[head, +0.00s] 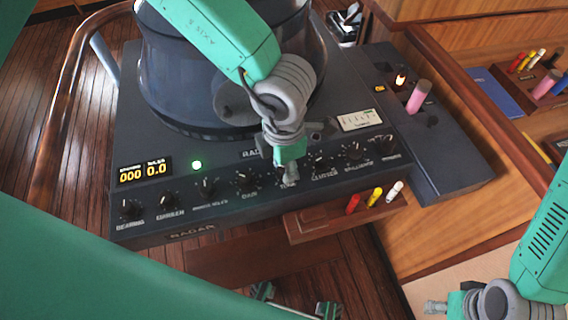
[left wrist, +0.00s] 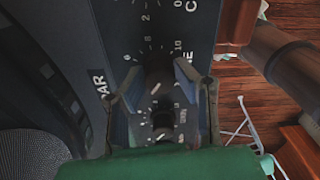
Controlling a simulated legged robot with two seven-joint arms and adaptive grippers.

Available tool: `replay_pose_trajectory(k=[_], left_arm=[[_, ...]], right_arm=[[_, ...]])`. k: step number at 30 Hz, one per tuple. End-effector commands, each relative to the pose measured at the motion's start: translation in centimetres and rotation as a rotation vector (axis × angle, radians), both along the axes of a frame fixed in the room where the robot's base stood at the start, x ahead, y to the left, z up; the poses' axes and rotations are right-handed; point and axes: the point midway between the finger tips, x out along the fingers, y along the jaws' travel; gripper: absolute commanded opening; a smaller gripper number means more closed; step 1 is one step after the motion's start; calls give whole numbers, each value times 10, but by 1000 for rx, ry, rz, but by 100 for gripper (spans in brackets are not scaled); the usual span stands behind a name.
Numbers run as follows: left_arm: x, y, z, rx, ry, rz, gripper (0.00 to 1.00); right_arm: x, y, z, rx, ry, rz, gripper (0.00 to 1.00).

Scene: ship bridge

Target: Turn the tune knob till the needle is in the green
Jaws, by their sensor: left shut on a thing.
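The tune knob (left wrist: 158,70) is a dark knob on the radar console's front row, largely hidden by my left gripper (head: 288,172) in the head view. In the left wrist view my left gripper (left wrist: 157,80) has one finger on each side of the knob and is shut on it. The meter (head: 360,120) is a small white dial on the console, right of the gripper; its needle and green band are too small to read. My right gripper (head: 440,306) is at the lower right, away from the console; its fingers cannot be made out clearly.
The radar console (head: 230,205) carries more knobs in the same row, a lit green lamp (head: 197,165) and a yellow-digit display (head: 145,171). A round radar hood (head: 180,60) stands behind. A small wooden ledge (head: 312,224) with coloured markers lies at the front right.

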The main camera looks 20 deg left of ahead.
Motion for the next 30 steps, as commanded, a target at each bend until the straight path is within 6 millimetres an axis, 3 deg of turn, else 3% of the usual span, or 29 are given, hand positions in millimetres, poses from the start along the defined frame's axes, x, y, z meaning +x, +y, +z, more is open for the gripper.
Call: replay_pose_trajectory(k=[2,3,5,17,30], left_arm=[[0,1,-2,1,0,0,0],[0,1,-2,1,0,0,29],[0,1,-2,1,0,-1,46],[-1,0,6,-1,-4,0,46],[2,0,91,-1,-4,-1,46]], right_arm=[[0,0,0,0,0,0,40],[0,0,0,0,0,0,40],[0,0,0,0,0,0,40],[-3,0,1,0,-2,0,40],[-3,0,1,0,-3,0,40]])
